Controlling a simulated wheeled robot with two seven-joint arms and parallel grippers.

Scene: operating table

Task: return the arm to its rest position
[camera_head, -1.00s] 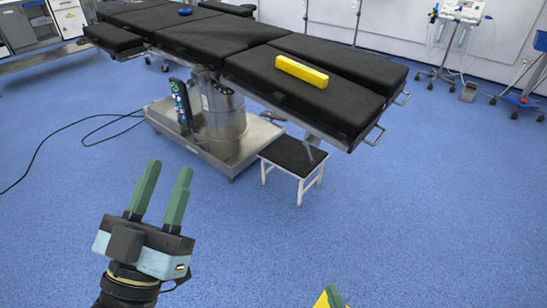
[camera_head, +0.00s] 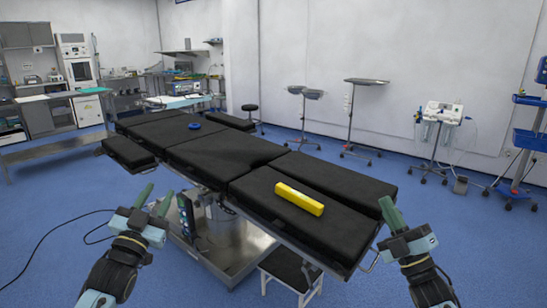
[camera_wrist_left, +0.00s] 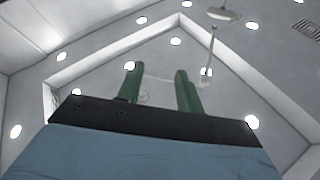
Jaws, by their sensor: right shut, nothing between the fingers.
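My left gripper (camera_head: 155,196) is at the lower left in the head view, in front of the operating table. Its two green fingers are apart with nothing between them. In the left wrist view the fingers (camera_wrist_left: 157,85) stand apart against the ceiling, and nothing is held. My right gripper (camera_head: 390,207) is at the lower right, beside the near right corner of the table. Its green fingers are together and it holds nothing. Both forearms come up from the bottom edge of the head view.
The black operating table (camera_head: 225,152) runs across the middle. A yellow block (camera_head: 299,198) lies on its near section, and a blue ring-like object (camera_head: 194,126) on its far part. A small stool (camera_head: 290,268) stands below. A trolley (camera_head: 437,125) stands at right. Blue floor is open around.

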